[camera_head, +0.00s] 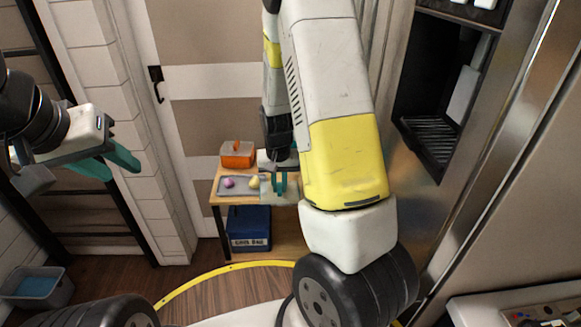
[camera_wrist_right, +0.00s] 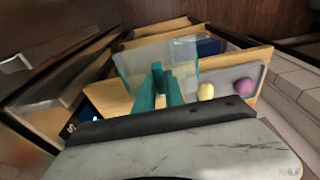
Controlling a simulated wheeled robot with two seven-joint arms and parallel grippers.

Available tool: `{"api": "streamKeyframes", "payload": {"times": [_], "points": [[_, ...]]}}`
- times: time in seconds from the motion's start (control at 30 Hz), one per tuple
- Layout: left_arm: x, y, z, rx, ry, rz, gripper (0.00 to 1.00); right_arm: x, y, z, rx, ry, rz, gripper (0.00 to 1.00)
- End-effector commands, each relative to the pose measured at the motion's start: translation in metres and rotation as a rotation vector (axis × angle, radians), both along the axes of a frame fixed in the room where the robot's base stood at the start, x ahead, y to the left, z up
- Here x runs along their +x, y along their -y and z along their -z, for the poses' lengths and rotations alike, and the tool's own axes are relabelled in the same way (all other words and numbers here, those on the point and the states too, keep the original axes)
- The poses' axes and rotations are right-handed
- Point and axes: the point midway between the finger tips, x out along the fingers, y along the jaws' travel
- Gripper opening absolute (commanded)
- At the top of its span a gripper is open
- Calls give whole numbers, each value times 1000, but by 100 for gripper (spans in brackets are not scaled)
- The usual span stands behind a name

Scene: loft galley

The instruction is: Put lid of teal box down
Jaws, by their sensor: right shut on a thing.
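A pale, see-through teal panel, which looks like the lid (camera_wrist_right: 132,64), is at the fingers of my right gripper (camera_wrist_right: 163,74) in the right wrist view. In the head view the lid (camera_head: 266,196) shows at the front right of a small wooden table, around my right gripper (camera_head: 280,184). The right gripper is shut on it. I cannot tell whether the lid touches the tabletop. I cannot make out the teal box itself. My left gripper (camera_head: 110,161) is open and empty at the left, well away from the table.
On the wooden table (camera_head: 217,196) are an orange box (camera_head: 237,153) and a grey tray (camera_head: 241,184) with a purple ball (camera_head: 228,182) and a yellow ball (camera_head: 254,182). A blue cool bag (camera_head: 248,228) sits on the lower shelf. A grey bin (camera_head: 62,291) stands at lower left.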

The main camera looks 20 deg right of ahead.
Motion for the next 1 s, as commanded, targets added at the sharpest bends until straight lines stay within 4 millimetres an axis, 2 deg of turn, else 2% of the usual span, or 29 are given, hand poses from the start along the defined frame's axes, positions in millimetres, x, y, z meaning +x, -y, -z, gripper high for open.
{"api": "streamKeyframes", "payload": {"times": [0.03, 0.2, 0.4, 0.73, 0.9, 1.0], "points": [[0, 0, 0, 0, 0, 0, 36, 8, 14, 2, 0, 0, 9, 0], [0, 0, 0, 0, 0, 0, 36, 33, 53, 6, 0, 0, 8, 0], [0, 0, 0, 0, 0, 0, 36, 56, 88, 10, -1, 0, 2, 0], [0, 0, 0, 0, 1, 0, 36, 71, 111, 13, 0, 0, 1, 0], [0, 0, 0, 0, 1, 0, 36, 69, 109, 42, 2, -6, 0, 0], [0, 0, 0, 0, 0, 0, 36, 70, 109, 48, 0, -2, -1, 0]]}}
